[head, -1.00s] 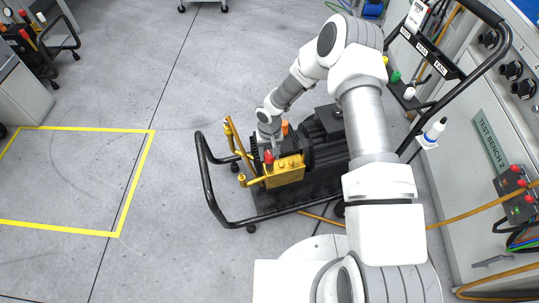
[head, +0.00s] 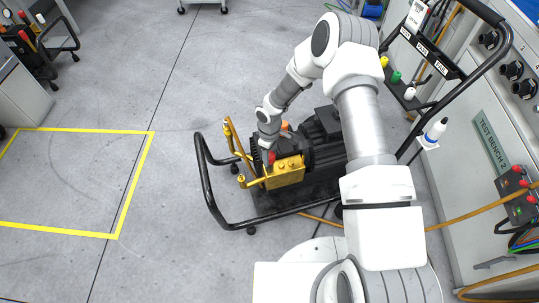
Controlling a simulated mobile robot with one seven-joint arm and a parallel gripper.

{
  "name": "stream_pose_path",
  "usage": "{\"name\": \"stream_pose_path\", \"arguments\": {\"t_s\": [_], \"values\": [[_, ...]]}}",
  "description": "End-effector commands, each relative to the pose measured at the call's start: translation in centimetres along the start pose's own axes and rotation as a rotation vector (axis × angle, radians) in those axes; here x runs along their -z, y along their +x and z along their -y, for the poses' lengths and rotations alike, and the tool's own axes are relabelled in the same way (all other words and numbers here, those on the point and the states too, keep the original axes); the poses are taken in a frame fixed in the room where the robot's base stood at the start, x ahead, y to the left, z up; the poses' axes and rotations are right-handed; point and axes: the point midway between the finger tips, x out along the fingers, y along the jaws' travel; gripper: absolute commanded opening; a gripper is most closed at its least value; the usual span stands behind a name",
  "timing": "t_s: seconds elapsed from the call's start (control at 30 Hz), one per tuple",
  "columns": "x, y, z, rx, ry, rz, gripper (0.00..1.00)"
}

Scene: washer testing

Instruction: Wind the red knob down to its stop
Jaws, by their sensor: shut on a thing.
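The red knob (head: 271,158) sits on top of the yellow pump block (head: 286,172), on the black wheeled cart (head: 262,199). My gripper (head: 269,148) points down onto the knob from above, with my arm reaching over from the right. It is shut on the red knob; the fingers are small here and hide part of it. The knob's lower end and the stop cannot be made out.
Yellow pipes (head: 236,143) rise left of the pump block, inside the cart's black handle rail (head: 205,180). An orange cap (head: 284,125) stands close behind my gripper. The test bench (head: 495,150) is at the right.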

Motion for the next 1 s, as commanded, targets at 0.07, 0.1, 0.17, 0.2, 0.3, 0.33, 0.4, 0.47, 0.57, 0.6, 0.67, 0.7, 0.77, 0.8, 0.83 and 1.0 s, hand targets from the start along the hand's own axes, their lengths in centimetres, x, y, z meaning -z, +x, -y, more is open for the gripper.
{"name": "stream_pose_path", "arguments": {"t_s": [0.07,0.1,0.17,0.2,0.3,0.33,0.4,0.47,0.57,0.6,0.67,0.7,0.77,0.8,0.83,1.0], "values": [[-0.01,-0.03,-0.04,0.000,-0.071,0.000,0.00],[-0.01,-0.03,-0.04,0.000,-0.107,0.000,0.00],[-0.01,-0.03,-0.04,0.000,-0.161,0.000,0.00],[0.00,-0.03,-0.04,0.000,-0.196,0.000,0.00],[0.00,-0.03,-0.04,0.000,-0.276,0.000,0.00],[0.00,-0.03,-0.03,0.000,-0.299,0.000,0.00],[0.00,-0.02,-0.04,0.000,-0.348,0.000,0.00],[-0.01,-0.02,-0.05,0.000,-0.387,0.001,0.00],[-0.01,-0.01,-0.06,0.000,-0.438,0.001,0.00],[-0.01,-0.01,-0.06,0.000,-0.457,0.001,0.00],[-0.01,-0.01,-0.06,0.000,-0.479,0.001,0.00],[-0.02,-0.01,-0.06,0.000,-0.492,0.001,0.00],[-0.02,-0.01,-0.06,0.000,-0.507,0.001,0.00],[-0.02,-0.01,-0.06,0.000,-0.516,0.001,0.00],[-0.02,-0.01,-0.06,0.001,-0.521,0.001,0.00],[-0.02,-0.01,-0.07,0.000,-0.536,0.001,0.00]]}}
